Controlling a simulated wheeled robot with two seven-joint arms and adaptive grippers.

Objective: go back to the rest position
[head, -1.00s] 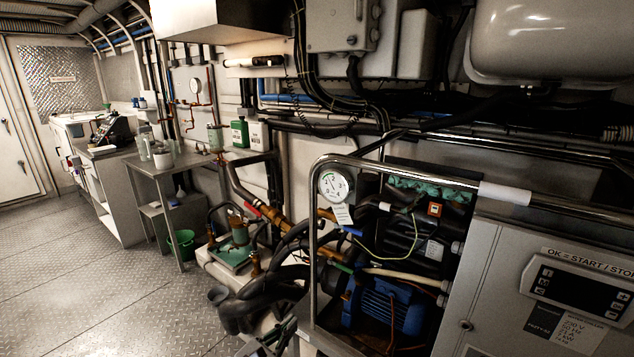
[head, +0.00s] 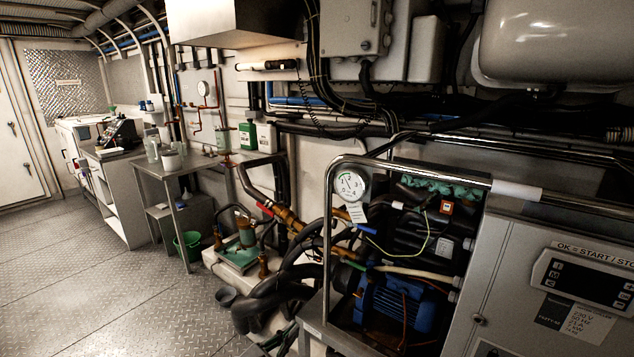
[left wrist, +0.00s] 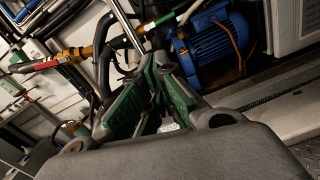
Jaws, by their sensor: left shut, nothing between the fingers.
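My left gripper (left wrist: 150,75) shows in the left wrist view with its green-padded fingers together and nothing between them. In the head view only a dark part of what appears to be my left gripper (head: 272,345) shows at the bottom edge, low in front of the chiller frame. The chiller frame has a bent metal rail (head: 328,240), a round gauge (head: 350,186) and a blue motor (head: 390,301). The blue motor also shows beyond the fingers in the left wrist view (left wrist: 203,50). My right gripper is in neither view.
Black hoses (head: 268,303) and a pump on a green base (head: 239,255) lie left of the frame. A grey control cabinet (head: 510,250) stands at the right. A metal table (head: 160,172) and a green bucket (head: 187,245) are farther back. The floor (head: 90,290) at left is open.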

